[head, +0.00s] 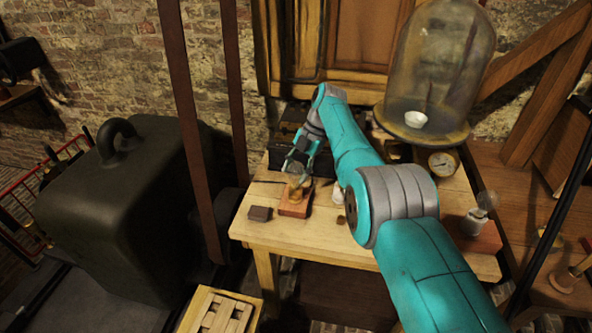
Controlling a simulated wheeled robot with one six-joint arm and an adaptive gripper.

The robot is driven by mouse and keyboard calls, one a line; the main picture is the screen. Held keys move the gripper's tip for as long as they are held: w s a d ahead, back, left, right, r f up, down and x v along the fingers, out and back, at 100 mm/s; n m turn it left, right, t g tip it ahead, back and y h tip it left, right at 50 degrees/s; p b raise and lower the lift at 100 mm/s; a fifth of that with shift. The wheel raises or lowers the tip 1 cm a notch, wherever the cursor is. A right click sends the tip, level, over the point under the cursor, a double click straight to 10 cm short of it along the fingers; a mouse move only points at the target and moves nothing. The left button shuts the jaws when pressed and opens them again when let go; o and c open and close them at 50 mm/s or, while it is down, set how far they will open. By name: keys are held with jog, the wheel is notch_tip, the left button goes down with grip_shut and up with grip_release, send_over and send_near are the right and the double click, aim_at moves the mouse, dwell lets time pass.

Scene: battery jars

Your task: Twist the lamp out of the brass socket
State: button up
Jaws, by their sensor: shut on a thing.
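The lamp (295,169) is a small clear glass bulb above the brass socket (297,189). The socket sits on a reddish wooden block (294,208) near the left of the pale wooden table. My gripper (297,164) reaches down from behind and above, with its fingers shut on the lamp's glass. The lamp looks upright and in line with the socket. At this size I cannot tell whether its base is still inside the socket.
A glass bell jar (440,60) stands at the table's back right, with a round gauge (442,163) in front. Another bulb (487,201) stands at the right. A small dark block (260,213) lies left of the socket. A large dark weight (125,205) stands left of the table (310,242).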

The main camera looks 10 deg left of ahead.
jog(key=shift+r, duration=0.65)
jog(key=shift+r, duration=0.7)
jog(key=shift+r, duration=2.35)
